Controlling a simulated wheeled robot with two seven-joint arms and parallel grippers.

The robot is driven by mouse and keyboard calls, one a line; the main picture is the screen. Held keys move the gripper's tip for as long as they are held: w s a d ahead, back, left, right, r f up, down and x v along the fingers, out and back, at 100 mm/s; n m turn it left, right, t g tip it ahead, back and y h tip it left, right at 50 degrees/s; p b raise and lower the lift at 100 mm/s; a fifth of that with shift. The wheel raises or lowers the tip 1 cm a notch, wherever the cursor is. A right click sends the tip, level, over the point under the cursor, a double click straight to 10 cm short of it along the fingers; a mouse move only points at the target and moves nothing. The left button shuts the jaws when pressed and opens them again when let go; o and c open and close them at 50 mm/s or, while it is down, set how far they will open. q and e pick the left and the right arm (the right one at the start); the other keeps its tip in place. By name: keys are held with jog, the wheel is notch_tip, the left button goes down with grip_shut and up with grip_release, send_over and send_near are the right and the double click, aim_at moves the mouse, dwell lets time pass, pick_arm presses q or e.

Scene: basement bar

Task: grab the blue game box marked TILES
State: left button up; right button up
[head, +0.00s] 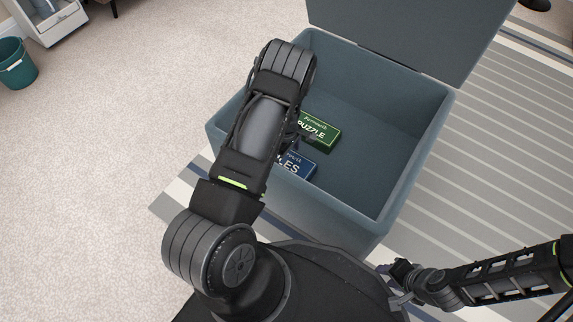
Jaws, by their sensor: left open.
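The blue game box (296,166) lies inside a grey-blue open chest. Only the end of its lettering, "LES", shows, because my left arm covers its left part. My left gripper (298,141) is inside the chest, just above the blue box's upper edge and mostly hidden behind my forearm. It is open; I cannot tell whether it touches the box. My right gripper (390,284) is outside the chest, low at the right, with its fingers apart and nothing between them.
The chest floor right of the boxes is clear. A teal bin (16,64) stands far left.

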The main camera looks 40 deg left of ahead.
aim_at(287, 159)
pick_arm(q)
notch_tip(287, 159, down, 2)
jog(key=shift+f, duration=0.2)
jog(key=shift+c, duration=0.3)
jog(key=c, duration=1.7)
jog(key=shift+r, duration=0.1)
notch_tip(287, 159, up, 10)
jog(key=p, duration=0.4)
